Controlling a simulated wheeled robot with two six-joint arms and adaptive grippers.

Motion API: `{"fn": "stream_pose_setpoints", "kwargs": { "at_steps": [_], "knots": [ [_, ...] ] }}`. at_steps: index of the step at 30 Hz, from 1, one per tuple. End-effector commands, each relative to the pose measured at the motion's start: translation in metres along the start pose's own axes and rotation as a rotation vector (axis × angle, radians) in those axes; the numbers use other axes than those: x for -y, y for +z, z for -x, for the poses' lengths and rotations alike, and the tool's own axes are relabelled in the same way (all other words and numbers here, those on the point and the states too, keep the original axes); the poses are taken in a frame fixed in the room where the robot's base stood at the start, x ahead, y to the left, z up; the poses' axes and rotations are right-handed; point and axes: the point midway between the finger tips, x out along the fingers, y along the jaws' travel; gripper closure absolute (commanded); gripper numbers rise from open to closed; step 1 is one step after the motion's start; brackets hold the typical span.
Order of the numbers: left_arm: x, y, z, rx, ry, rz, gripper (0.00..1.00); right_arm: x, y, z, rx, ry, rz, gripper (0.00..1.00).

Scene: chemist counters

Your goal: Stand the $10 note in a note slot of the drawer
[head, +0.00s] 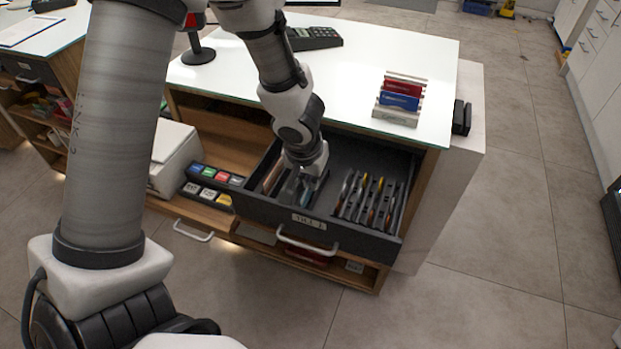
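The dark drawer (262,210) of the counter is pulled open, with a white label on its front. Its right part holds several thin upright pieces in a row (370,200), brown, grey and orange-edged, like notes or dividers on edge. My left gripper (299,190) points down inside the left part of the drawer, its fingers low between the walls. A small bluish piece (308,198) shows beside the fingers. I cannot tell whether it is the $10 note or whether the fingers hold it. A brownish piece (272,176) stands left of the gripper. My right gripper is not in view.
The white counter top (360,62) lies behind the drawer, with a card rack (401,98) and a dark keypad device (314,38). A tray of coloured blocks (208,186) and a white box (174,160) stand left of the drawer. The floor in front is clear.

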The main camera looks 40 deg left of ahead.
Motion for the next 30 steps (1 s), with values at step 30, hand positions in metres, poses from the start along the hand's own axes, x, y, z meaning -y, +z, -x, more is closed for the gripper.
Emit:
{"fn": "stream_pose_setpoints", "kwargs": {
  "at_steps": [30],
  "knots": [
    [0.000, 0.001, 0.007, -0.005, -0.003, 0.002, 0.65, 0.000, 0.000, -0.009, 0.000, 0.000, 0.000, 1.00]
  ]
}}
